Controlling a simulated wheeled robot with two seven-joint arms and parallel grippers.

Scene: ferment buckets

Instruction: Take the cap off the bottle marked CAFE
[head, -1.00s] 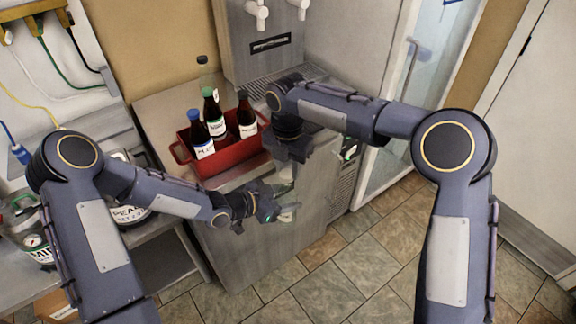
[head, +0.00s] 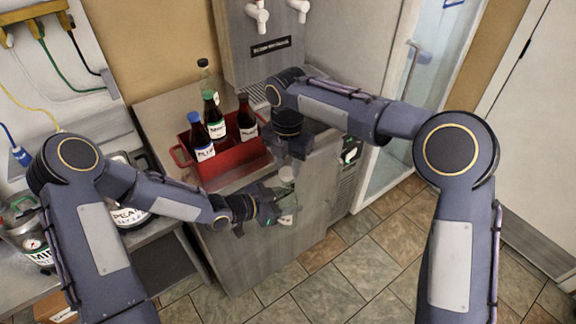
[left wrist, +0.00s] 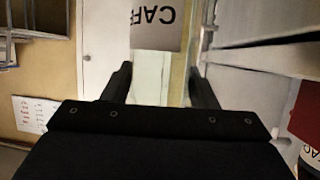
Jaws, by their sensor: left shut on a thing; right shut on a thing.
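The bottle marked CAFE is held upright or nearly so in front of the counter; its pale label (head: 287,219) shows at my left gripper (head: 272,206). In the left wrist view the CAFE label (left wrist: 155,30) reads upside down, and pale glass shows between the two fingers of my left gripper (left wrist: 161,78), which is shut on the bottle. My right gripper (head: 290,152) is directly above, pointing down and shut at the bottle's top. A small pale cap (head: 287,173) shows just beneath it; the fingers' contact is too small to see clearly.
A red crate (head: 236,160) with several dark capped bottles stands on the counter (head: 160,110), close left of my right gripper. A clear bottle (head: 204,76) stands behind it. A dispenser (head: 262,50) is at the back. Jars stand at the left. Open floor lies in front.

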